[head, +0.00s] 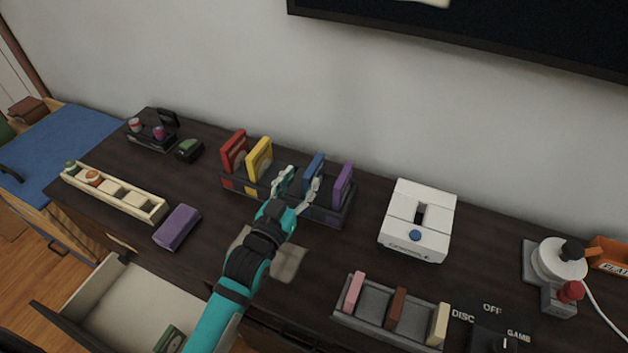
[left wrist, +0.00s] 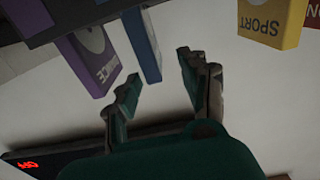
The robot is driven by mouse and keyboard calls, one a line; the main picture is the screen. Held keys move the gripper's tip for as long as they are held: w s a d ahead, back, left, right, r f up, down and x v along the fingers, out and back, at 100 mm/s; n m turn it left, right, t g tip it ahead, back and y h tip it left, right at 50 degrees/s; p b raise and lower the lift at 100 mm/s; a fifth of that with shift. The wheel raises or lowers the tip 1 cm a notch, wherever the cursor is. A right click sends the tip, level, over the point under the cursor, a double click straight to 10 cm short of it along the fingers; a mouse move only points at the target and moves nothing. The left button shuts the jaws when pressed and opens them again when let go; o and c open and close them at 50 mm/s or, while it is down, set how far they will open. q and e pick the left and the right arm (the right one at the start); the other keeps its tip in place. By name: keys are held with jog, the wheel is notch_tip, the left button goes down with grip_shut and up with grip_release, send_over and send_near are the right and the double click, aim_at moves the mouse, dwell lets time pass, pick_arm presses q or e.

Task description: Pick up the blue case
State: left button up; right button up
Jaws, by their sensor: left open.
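The blue case (head: 313,172) stands upright in a dark rack (head: 332,215) on the dark wooden top, between the yellow and purple cases. My left gripper (head: 297,184) is open and reaches over the rack, just left of the blue case. In the left wrist view the blue case (left wrist: 143,42) shows near the open left fingers (left wrist: 159,68), closer to the left-hand finger. Nothing is held in them. I cannot tell whether a finger touches the case. My right gripper is not in view.
A yellow case (head: 259,159) and a red case (head: 234,151) stand left in the rack; a purple case (head: 343,185) stands close on the right. A white box (head: 418,220) is farther right. A grey rack (head: 375,318) with several small cases lies in front. A drawer (head: 125,305) is open below.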

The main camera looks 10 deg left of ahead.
aim_at(322, 154)
pick_arm(q)
jog(key=shift+w+d+r, duration=0.1)
jog(key=shift+w+d, duration=0.2)
jog(key=shift+w, duration=0.65)
jog(key=shift+w+d+f, duration=0.1)
jog(key=shift+w+d, duration=0.25)
jog(key=shift+w, duration=0.65)
jog(key=shift+w+d+r, duration=0.1)
jog(key=shift+w+d, duration=0.2)
jog(key=shift+w, duration=0.65)
jog(key=shift+c, duration=0.4)
grip_shut()
